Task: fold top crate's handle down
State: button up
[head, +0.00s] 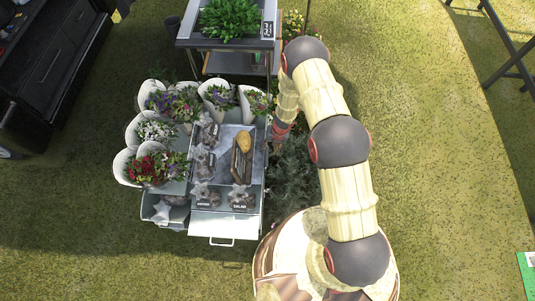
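A grey metal cart (257,200) stands left of my arm, with a pale crate or drawer front (205,224) at its near end. A thin light handle (222,243) sticks out from that front toward the bottom of the picture. I cannot tell whether this is the top crate's handle. My arm reaches up and bends back down along the cart's right edge. My gripper (277,143) is at the lower end of that bend, small and dark, right of the cart and well apart from the handle. Its fingers are not clear.
Wrapped bouquets (158,165) crowd the cart's left side. A grey tray (225,142) holds a wooden trough (241,165), a yellowish item and star-shaped pieces with small signs. Dark green foliage (292,175) fills the gap beside my arm. A planter table (200,42) stands behind. Grass in front is clear.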

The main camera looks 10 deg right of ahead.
aim_at(267, 155)
jog(key=f, duration=0.2)
jog(key=a+f+b, duration=0.1)
jog(key=f, duration=0.4)
jog(key=shift+w+a+f+b, duration=0.15)
jog(key=shift+a+f+b, duration=0.1)
jog(key=shift+b, duration=0.1)
grip_shut()
